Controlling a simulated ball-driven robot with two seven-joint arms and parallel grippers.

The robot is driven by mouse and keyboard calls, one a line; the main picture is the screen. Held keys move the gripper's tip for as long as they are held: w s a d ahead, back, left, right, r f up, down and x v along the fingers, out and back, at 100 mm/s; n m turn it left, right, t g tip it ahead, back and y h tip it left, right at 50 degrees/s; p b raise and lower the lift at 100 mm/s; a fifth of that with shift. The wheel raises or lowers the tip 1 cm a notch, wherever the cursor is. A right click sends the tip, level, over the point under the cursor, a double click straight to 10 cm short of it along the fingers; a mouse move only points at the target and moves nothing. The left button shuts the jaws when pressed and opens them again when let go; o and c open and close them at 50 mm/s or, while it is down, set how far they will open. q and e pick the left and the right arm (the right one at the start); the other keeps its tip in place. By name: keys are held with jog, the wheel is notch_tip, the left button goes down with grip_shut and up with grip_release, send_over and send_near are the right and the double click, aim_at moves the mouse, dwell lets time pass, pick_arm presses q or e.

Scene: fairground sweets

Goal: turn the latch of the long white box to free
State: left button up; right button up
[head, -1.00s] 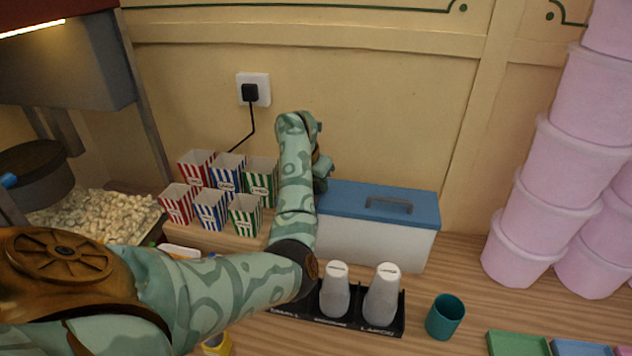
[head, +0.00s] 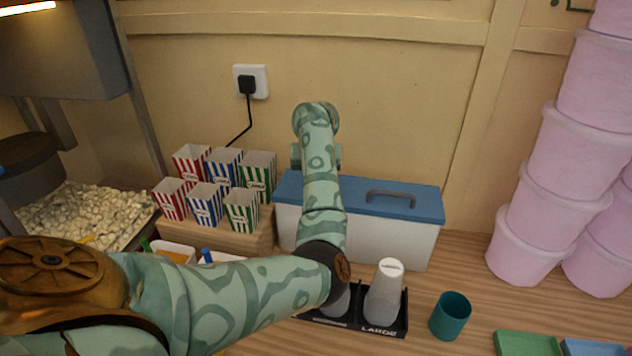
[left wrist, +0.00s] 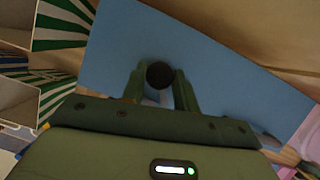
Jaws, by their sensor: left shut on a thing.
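The long white box (head: 395,242) with a blue lid (head: 358,188) stands on the counter against the back wall. A grey handle (head: 390,197) lies on the lid. My left arm crosses in front of the box and hides part of it, and the left gripper is hidden behind the arm in the head view. In the left wrist view my left gripper (left wrist: 160,84) is shut on a dark round knob (left wrist: 160,74), apparently the latch, with the blue lid (left wrist: 235,80) behind it. How far the latch is turned cannot be told. My right gripper is out of view.
Striped popcorn boxes (head: 205,204) stand left of the box. A black rack with a white cup (head: 385,290) and a teal cup (head: 450,316) stand in front. Stacked pink tubs (head: 560,175) stand at right. A wall plug (head: 248,84) is behind.

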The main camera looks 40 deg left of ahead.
pick_arm(q)
jog(key=n+g+b, duration=0.1)
jog(key=n, duration=0.1)
jog(key=n+g+y+b, duration=0.1)
jog(key=n+b, duration=0.1)
jog(key=n, duration=0.1)
jog(key=shift+w+d+f+n, duration=0.1)
jog(key=shift+w+f+n, duration=0.1)
jog(key=shift+n, duration=0.1)
jog(key=n+g+b, duration=0.1)
jog(key=n+b, duration=0.1)
jog(key=n, duration=0.1)
jog(key=shift+w+r+n, duration=0.1)
jog(key=shift+n, duration=0.3)
jog(key=shift+n+g+b, duration=0.5)
jog(key=shift+n+b, duration=0.1)
jog(key=shift+n, duration=0.3)
jog(key=shift+r, duration=0.1)
jog(key=o, duration=1)
